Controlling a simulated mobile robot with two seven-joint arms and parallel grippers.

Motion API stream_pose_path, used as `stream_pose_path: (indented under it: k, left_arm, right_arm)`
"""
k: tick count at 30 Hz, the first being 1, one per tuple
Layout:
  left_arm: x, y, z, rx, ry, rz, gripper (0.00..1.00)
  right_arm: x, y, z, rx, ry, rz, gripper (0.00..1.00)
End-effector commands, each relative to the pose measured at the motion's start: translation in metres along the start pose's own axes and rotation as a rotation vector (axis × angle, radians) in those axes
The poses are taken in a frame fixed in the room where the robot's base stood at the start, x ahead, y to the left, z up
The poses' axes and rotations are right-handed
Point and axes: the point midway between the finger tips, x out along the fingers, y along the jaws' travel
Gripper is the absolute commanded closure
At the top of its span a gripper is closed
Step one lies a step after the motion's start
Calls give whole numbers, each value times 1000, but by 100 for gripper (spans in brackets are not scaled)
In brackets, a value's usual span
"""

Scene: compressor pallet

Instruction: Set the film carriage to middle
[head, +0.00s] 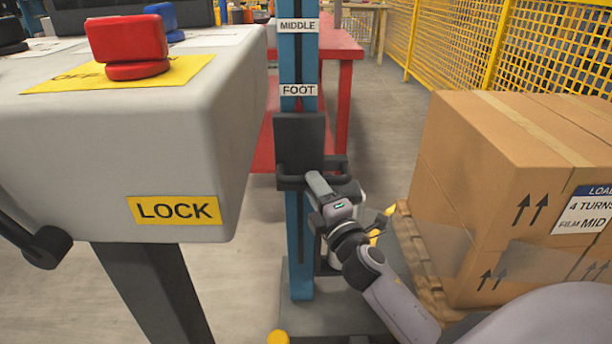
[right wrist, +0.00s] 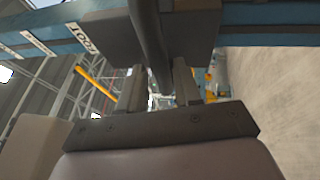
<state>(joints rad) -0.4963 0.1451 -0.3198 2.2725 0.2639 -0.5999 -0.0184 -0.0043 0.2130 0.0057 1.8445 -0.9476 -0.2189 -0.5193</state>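The film carriage (head: 300,140) is a dark block on a blue upright mast (head: 299,225). It sits just below the FOOT label (head: 299,90); the MIDDLE label (head: 298,26) is higher up the mast. A dark bar handle (head: 335,160) sticks out at the carriage's right side. My right gripper (head: 318,182) is at this handle. In the right wrist view, the handle bar (right wrist: 150,45) runs between its two fingers (right wrist: 160,88), which look closed against it. The fingertips are partly hidden in the head view. My left gripper is not in view.
A grey console with a yellow LOCK label (head: 174,210) and a red button (head: 127,45) stands at left. Stacked cartons (head: 480,190) on a wooden pallet (head: 415,255) stand at right. A red table (head: 340,50) and yellow fence (head: 460,45) are behind.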

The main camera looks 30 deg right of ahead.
Motion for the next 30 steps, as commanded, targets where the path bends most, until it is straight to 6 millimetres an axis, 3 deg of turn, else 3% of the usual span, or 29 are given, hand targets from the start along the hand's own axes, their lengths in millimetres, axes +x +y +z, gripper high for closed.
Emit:
stream_pose_path:
  k: [10, 22, 23, 26, 30]
  left_arm:
    - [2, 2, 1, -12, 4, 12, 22]
    - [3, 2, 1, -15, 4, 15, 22]
    - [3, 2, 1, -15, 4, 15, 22]
    - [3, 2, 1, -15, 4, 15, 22]
    - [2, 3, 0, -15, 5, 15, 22]
  right_arm:
    - [40, 0, 0, 0, 0, 1, 66]
    - [46, 0, 0, 2, 0, -1, 66]
    - [46, 0, 0, 2, 0, -1, 70]
    - [46, 0, 0, 1, 0, -1, 100]
    - [46, 0, 0, 1, 0, -1, 100]
